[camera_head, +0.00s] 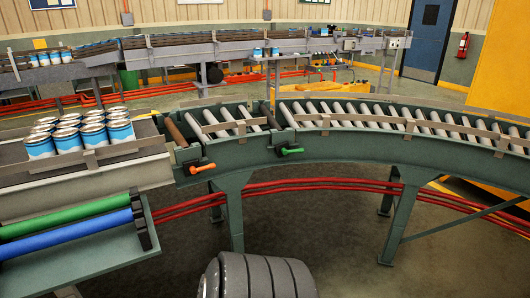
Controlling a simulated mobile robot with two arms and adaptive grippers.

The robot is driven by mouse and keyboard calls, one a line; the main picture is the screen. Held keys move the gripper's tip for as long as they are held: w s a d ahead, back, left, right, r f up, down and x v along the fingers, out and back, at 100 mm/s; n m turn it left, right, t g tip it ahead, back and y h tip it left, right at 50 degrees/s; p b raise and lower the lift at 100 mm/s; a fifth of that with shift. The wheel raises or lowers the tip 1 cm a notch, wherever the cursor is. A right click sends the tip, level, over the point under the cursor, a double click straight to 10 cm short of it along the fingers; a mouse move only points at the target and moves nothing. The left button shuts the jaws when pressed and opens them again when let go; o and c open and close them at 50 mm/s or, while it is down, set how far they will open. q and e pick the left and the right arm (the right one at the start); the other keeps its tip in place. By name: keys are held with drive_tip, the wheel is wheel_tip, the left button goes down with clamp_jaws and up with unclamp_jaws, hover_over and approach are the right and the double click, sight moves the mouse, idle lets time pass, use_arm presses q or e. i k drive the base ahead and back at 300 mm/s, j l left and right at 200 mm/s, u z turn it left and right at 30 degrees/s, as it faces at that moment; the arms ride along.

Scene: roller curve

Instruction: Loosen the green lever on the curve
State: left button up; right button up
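The green lever (291,151) is on the side of the roller curve (340,155), just right of centre. It points to the right and lies roughly level, with a dark mount at its left end. An orange lever (202,168) sits further left on the same frame, also pointing right. Neither of my grippers is in view, and nothing touches the green lever.
Several blue and white cans (92,135) stand on the conveyor at left. Green (65,214) and blue (67,233) rollers lie on a side shelf in front. A dark ribbed cylinder (258,277) is at the bottom centre.

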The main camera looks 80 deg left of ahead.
sight(284, 151)
drive_tip(key=u, duration=2.45)
